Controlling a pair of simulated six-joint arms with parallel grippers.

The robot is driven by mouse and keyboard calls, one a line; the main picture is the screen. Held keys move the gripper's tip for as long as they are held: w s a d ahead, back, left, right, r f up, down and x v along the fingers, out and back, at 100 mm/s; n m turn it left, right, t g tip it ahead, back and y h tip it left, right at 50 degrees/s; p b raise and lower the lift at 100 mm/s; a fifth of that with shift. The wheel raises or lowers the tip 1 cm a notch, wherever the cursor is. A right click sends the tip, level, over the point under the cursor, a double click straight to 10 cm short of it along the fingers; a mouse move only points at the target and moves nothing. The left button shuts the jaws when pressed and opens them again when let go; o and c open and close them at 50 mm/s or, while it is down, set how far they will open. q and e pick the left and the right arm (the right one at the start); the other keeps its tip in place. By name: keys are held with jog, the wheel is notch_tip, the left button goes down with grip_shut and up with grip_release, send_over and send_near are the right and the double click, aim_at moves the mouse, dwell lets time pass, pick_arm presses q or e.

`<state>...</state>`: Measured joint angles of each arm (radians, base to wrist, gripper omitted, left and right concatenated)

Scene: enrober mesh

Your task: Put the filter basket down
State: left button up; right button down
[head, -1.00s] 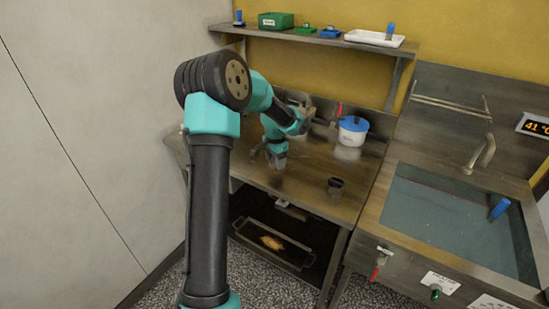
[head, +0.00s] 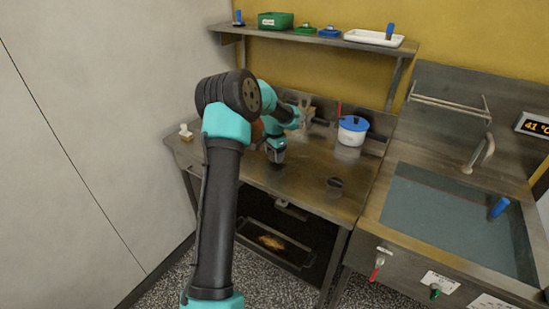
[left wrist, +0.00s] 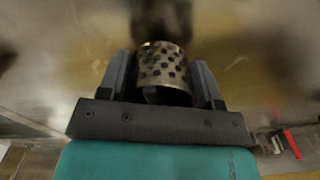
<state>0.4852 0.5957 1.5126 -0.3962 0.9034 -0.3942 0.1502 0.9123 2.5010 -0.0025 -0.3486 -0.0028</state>
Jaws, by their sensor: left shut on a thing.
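The filter basket (left wrist: 163,68) is a short perforated metal cylinder in the left wrist view, between the two fingers of my left gripper (left wrist: 162,82). The gripper is shut on it. In the head view my left gripper (head: 277,155) points down, low over the left-middle part of the steel bench (head: 305,180). The basket is hard to make out there, and I cannot tell whether it touches the bench. My right gripper is in neither view.
A small dark round cup (head: 335,186) stands right of the gripper. A white tub with a blue lid (head: 352,130) is behind. A small pale object (head: 185,132) lies at the bench's left end. A sink (head: 450,220) adjoins on the right.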

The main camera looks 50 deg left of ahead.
pick_arm(q)
jog(key=shift+f, duration=0.85)
jog(key=shift+f, duration=0.1)
jog(key=o, duration=1)
notch_tip(320, 180, up, 12)
jog(key=shift+r, duration=0.15)
jog(key=shift+o, duration=0.5)
